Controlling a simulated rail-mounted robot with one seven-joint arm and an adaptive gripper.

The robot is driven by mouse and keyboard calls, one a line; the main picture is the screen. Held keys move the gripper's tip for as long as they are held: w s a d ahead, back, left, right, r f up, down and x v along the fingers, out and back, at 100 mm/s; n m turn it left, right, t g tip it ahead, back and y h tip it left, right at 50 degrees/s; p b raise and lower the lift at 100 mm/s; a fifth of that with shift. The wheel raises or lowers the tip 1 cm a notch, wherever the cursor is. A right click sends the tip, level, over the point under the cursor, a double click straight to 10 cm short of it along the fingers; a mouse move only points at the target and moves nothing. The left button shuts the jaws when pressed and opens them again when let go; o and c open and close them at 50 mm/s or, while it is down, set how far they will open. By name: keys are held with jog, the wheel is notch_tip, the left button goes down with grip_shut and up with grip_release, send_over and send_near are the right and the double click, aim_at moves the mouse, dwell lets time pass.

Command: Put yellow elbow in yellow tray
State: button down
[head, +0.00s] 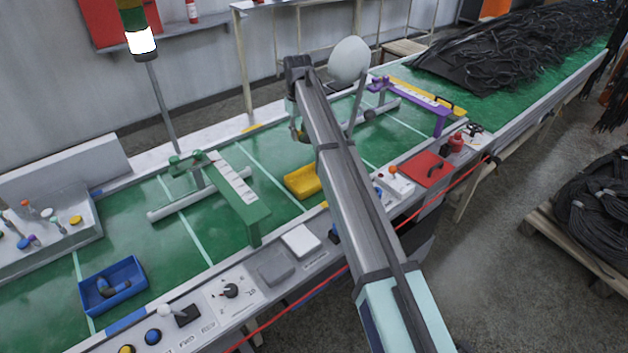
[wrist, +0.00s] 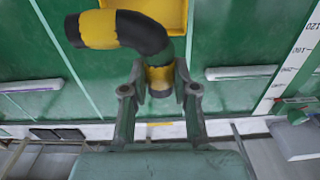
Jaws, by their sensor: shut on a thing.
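The yellow elbow (wrist: 146,34) is a curved black hose piece with yellow ends. My gripper (wrist: 160,78) is shut on one yellow end of it in the wrist view, and the other end points left. The yellow tray (head: 300,183) lies on the green belt, partly behind my arm in the head view. Part of it shows at the top edge of the wrist view (wrist: 168,8), just beyond the elbow's bend. In the head view my gripper (head: 299,133) is largely hidden by my arm, above the belt behind the tray.
A green measuring stand (head: 234,192) is left of the yellow tray and a purple one (head: 411,97) is to the right. A blue tray (head: 112,287) holds a dark elbow. Black hoses (head: 500,50) pile at the back right.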

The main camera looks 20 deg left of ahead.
aim_at(302, 183)
notch_tip(302, 183, down, 20)
jog(key=p, duration=0.4)
jog(key=shift+w+d+r+p, duration=0.1)
jog(key=shift+r+p, duration=0.05)
jog(key=shift+p, duration=0.15)
jog(key=shift+f, duration=0.2)
jog(key=c, duration=0.9)
grip_release()
jog(key=shift+r, duration=0.15)
notch_tip(302, 183, up, 12)
jog(key=b, duration=0.3)
jog(key=shift+b, duration=0.35)
